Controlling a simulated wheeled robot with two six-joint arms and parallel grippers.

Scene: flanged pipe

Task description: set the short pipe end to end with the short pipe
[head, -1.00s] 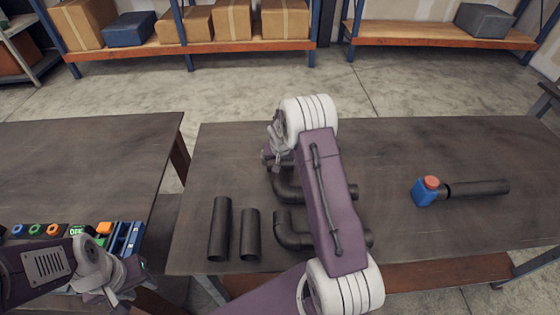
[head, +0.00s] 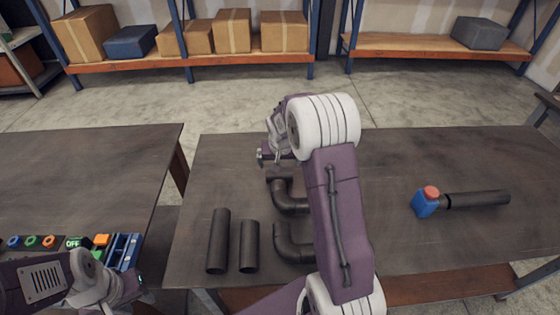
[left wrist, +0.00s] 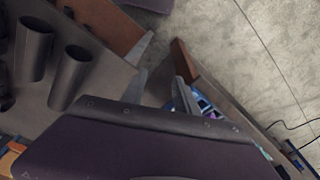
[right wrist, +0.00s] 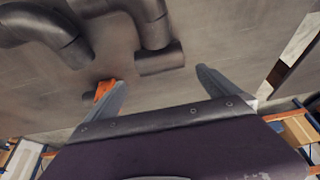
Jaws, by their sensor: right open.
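Two dark straight pipes stand apart on the table: a longer pipe (head: 218,240) and a shorter pipe (head: 249,246). Both also show in the left wrist view, the longer (left wrist: 34,50) and the shorter (left wrist: 70,78). My right gripper (right wrist: 163,78) is open and empty above the table, near a dark pipe end (right wrist: 160,58) that joins a bent pipe; in the head view it is partly hidden by my arm.
Two bent pipes, (head: 290,198) and (head: 290,245), lie partly behind my right arm. A blue block with a red top (head: 426,202) touches another straight pipe (head: 476,200) at right. An orange piece (right wrist: 104,90) is near my right finger. A second table (head: 80,170) stands left.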

